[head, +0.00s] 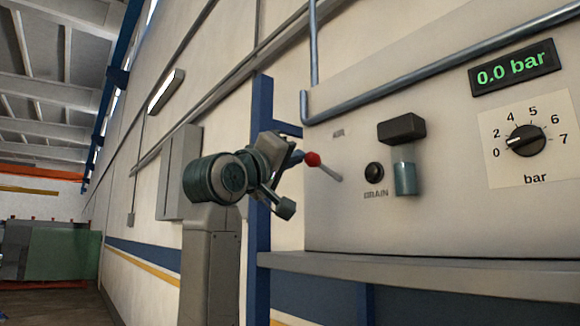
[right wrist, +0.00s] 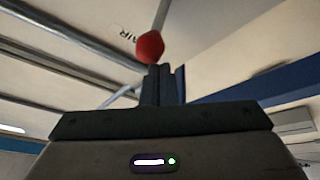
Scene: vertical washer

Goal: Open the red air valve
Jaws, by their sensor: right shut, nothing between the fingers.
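The red air valve (head: 312,159) is a red ball knob on a thin grey lever that sticks out of the panel below the label "AIR". The lever slopes down to the right from the knob. My right gripper (head: 296,157) is shut and empty, with its tips right beside the knob on its left. In the right wrist view the red knob (right wrist: 150,46) shows just beyond the tips of the shut fingers (right wrist: 163,84). I cannot tell whether they touch. My left gripper is not in view.
The panel also has a black drain button (head: 374,170), a filter with a clear bowl (head: 404,178), a pressure dial (head: 526,140) at 0 and a display (head: 514,68) reading 0.0 bar. A shelf (head: 420,266) juts out below. A blue post (head: 262,180) stands behind my right arm.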

